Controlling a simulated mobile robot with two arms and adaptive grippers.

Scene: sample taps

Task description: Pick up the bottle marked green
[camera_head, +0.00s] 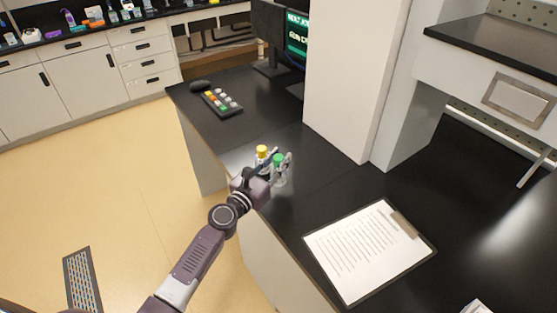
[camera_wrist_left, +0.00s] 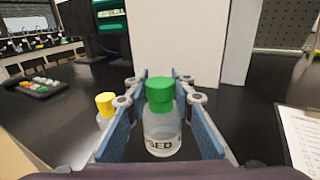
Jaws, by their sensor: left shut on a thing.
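A clear bottle with a green cap (camera_head: 279,160) stands on the black desk, and the left wrist view shows it close up (camera_wrist_left: 161,125) with dark lettering on a pale label. My left gripper (camera_head: 280,168) is shut on this bottle, with the blue finger pads on either side of it in the left wrist view (camera_wrist_left: 160,125). A bottle with a yellow cap (camera_head: 262,152) stands just left of it, outside the fingers; it also shows in the left wrist view (camera_wrist_left: 105,106). I cannot tell whether the green-capped bottle is clear of the desk. My right gripper is not in view.
A clipboard with paper (camera_head: 368,250) lies to the right on the desk. A white column (camera_head: 347,80) and a monitor (camera_head: 296,38) stand behind the bottles. The desk between the bottles and clipboard is clear.

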